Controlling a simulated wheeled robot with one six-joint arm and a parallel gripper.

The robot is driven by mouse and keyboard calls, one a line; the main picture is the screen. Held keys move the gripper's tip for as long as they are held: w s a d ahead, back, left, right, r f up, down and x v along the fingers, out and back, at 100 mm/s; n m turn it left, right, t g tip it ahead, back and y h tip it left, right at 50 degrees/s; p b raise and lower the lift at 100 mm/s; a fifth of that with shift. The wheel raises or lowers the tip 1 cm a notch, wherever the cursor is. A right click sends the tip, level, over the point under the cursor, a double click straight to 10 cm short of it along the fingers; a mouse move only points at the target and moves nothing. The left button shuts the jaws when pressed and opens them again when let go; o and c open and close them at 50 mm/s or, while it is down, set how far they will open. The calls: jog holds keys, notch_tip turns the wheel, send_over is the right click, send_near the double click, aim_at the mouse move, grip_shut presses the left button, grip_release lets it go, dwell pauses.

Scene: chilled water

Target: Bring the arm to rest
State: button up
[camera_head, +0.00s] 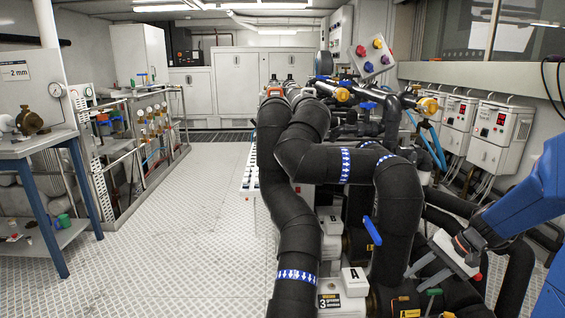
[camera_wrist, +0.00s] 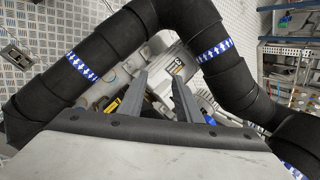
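My gripper (camera_head: 412,281) is at the lower right of the head view, at the end of my blue arm, pointing left and down toward the black insulated pipes (camera_head: 398,205). Its two grey fingers stand apart with nothing held between them. In the wrist view, my gripper (camera_wrist: 160,79) also shows its fingers spread, in front of a grey valve body with a label (camera_wrist: 176,66). I cannot tell whether the fingers touch anything behind them. A blue valve handle (camera_head: 372,231) stands left of and above the fingertips.
Thick black pipes with blue-and-white arrow bands (camera_head: 297,276) crowd the space around the gripper. A workbench (camera_head: 38,142) stands at the left. The metal floor (camera_head: 185,230) between is clear. Grey control boxes (camera_head: 497,133) line the right wall.

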jog(key=s+a+r+n+t+h, duration=0.1)
jog(key=s+a+r+n+h, duration=0.2)
jog(key=s, duration=0.8)
jog(key=s+a+r+n+t+h, duration=0.1)
jog(key=s+a+r+n, duration=0.4)
jog(key=s, duration=0.7)
jog(key=shift+a+r+h, duration=0.9)
jog(key=shift+a+r, duration=0.1)
jog(key=shift+a, duration=0.25)
